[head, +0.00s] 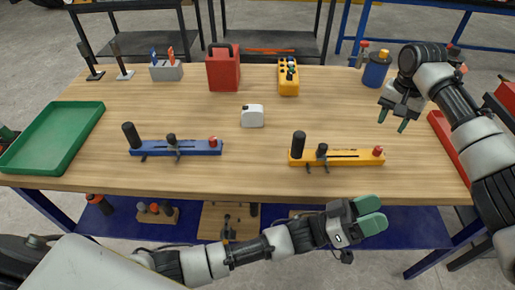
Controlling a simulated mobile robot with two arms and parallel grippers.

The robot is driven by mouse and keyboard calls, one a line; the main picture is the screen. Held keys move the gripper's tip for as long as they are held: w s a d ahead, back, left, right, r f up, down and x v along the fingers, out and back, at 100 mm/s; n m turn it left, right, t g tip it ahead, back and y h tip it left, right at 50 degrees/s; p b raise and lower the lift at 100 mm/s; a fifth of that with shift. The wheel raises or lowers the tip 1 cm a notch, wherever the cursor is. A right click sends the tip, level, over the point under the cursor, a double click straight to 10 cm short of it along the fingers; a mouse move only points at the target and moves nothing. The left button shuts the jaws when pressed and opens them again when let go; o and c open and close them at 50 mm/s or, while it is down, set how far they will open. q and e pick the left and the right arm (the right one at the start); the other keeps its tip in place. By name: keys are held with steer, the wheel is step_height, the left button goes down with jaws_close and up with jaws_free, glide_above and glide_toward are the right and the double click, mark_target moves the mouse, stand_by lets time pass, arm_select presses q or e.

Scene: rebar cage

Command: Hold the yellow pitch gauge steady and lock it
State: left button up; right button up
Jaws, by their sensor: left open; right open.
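The yellow pitch gauge (338,158) lies flat on the wooden table, right of centre near the front edge. It has a black upright grip at its left end, a smaller black knob on its slot and a red knob at its right end. A similar blue gauge (176,147) lies to its left. My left gripper (370,216) is empty in front of the table edge, below and right of the yellow gauge, not touching it; its green fingertips look close together. My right gripper (393,120) is open and empty above the table's right part, behind and right of the yellow gauge.
A green tray (93,122) is at the left. A red container (223,70), yellow holder (288,83), grey holder (166,72) and blue can (376,69) stand toward the back. A white box (252,116) sits mid-table. The wood (330,115) behind the yellow gauge is clear.

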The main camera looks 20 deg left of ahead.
arm_select(q)
steer(key=w+a+r+m+h, duration=0.1)
steer(key=w+a+r+m, duration=0.4)
steer(key=a+r+m, duration=0.3)
steer(key=w+a+r+m, duration=0.6)
steer(key=a+r, duration=0.3)
steer(key=r, duration=0.1)
steer(key=m+t+y, duration=0.1)
steer(key=m+y, duration=0.8)
steer(key=m, duration=1.7)
glide_toward(293, 142)
steer(key=shift+w+d, duration=0.2)
steer(key=shift+w, duration=0.1)
steer(key=shift+w+d+f, duration=0.1)
steer(key=x, duration=1)
steer(key=shift+w+d, duration=0.1)
steer(key=shift+d, duration=0.1)
steer(key=shift+c, duration=0.3)
